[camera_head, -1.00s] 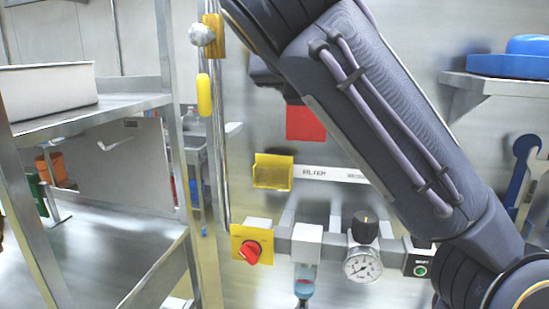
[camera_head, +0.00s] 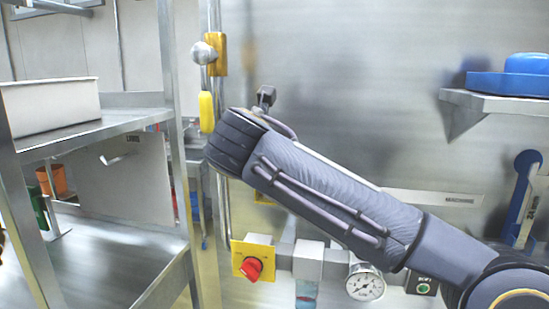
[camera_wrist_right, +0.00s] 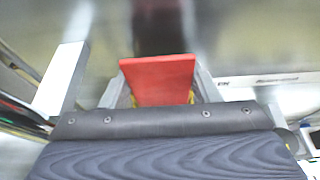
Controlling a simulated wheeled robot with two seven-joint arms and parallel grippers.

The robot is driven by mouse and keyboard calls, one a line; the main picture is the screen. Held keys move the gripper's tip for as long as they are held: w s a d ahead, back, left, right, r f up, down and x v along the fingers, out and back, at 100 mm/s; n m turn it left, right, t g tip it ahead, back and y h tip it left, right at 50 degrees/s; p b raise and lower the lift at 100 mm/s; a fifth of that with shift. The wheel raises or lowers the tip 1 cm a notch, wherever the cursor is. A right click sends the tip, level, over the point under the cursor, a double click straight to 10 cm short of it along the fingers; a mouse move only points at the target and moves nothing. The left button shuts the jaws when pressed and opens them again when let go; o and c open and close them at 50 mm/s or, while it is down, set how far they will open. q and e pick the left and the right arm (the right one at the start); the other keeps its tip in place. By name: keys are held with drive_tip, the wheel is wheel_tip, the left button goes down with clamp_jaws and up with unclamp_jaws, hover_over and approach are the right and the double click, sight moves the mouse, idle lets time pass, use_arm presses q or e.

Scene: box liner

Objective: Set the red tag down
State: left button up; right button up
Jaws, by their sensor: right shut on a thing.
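The red tag (camera_wrist_right: 158,80) shows in the right wrist view as a flat red plate. My right gripper (camera_wrist_right: 160,92) is shut on it, with a grey finger on each side. In the head view my right arm reaches in from the right across the middle. The gripper and the tag are hidden behind the forearm there. My left gripper is in neither current view.
A red knob on a yellow plate (camera_head: 263,249), a pressure gauge (camera_head: 365,284) and a green button (camera_head: 424,289) line the wall pipe below my arm. A metal shelf rack (camera_head: 134,101) stands left. A wall shelf (camera_head: 490,101) with blue items is at right.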

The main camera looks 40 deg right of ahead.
drive_tip(key=shift+f, duration=0.15)
drive_tip(key=shift+f, duration=0.15)
drive_tip(key=o, duration=1)
drive_tip(key=shift+o, duration=0.2)
drive_tip(key=shift+a+r, duration=0.15)
drive_tip(key=shift+r, duration=0.25)
drive_tip(key=b+v, duration=0.1)
drive_tip(key=v, duration=1.1)
